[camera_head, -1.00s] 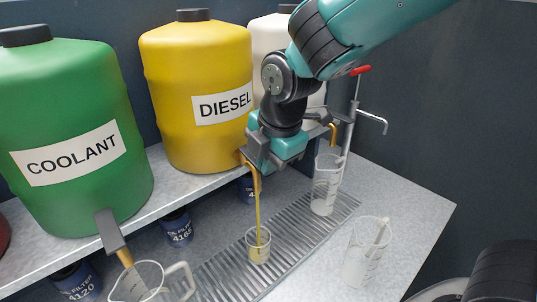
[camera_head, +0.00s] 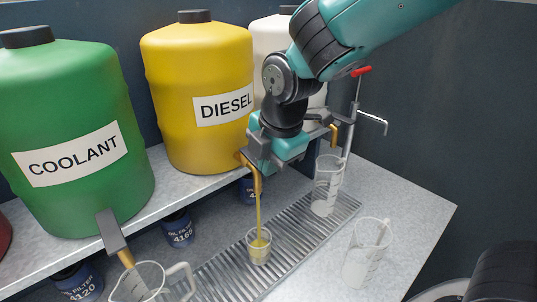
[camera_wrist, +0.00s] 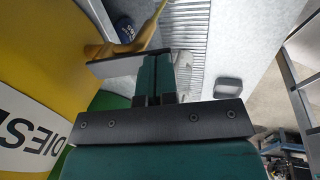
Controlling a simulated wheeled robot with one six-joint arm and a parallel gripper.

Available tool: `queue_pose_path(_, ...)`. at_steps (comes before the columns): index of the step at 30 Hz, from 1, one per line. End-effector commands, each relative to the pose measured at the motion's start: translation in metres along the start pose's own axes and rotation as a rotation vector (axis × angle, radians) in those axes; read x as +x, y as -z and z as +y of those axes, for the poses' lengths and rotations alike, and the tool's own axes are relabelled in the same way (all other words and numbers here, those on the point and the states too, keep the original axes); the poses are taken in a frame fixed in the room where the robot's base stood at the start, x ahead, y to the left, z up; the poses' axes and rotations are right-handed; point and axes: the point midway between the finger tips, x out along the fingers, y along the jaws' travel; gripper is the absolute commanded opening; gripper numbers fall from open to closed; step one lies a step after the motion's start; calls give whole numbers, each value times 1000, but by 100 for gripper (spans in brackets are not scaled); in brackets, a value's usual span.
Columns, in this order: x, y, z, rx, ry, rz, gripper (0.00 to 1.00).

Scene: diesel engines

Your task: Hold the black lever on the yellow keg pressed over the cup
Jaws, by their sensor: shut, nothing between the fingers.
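The yellow DIESEL keg (camera_head: 202,138) stands on the shelf; it also fills the left of the wrist view (camera_wrist: 38,70). My gripper (camera_head: 262,165) is shut and empty, its fingertips at the tap on the keg's front. The dark lever shows in the wrist view (camera_wrist: 122,66) against the tips of my fingers; in the head view my gripper mostly hides it. The brass spout (camera_head: 256,185) points down, and a yellow stream runs from it into the small clear cup (camera_head: 259,256). The cup stands on the drip grate under the spout and holds some yellow liquid.
A green COOLANT keg (camera_head: 72,135) stands left, with a jug (camera_head: 150,284) below its tap. A white keg (camera_head: 272,38) is behind my arm. Clear beakers (camera_head: 327,187) and (camera_head: 366,262) stand right of the cup. Blue oil filters (camera_head: 178,229) sit under the shelf.

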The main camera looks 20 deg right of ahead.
Motion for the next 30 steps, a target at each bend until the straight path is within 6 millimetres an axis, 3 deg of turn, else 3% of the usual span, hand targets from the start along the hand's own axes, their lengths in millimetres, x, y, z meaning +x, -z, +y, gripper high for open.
queue_pose_path(9, -15, 0, 4, 0, -1, 0, 0)
queue_pose_path(20, -16, 0, 4, 0, -1, 0, 0)
queue_pose_path(23, -24, 0, 7, -1, -2, 0, 0)
queue_pose_path(30, -64, 3, 16, -6, -6, 2, 0)
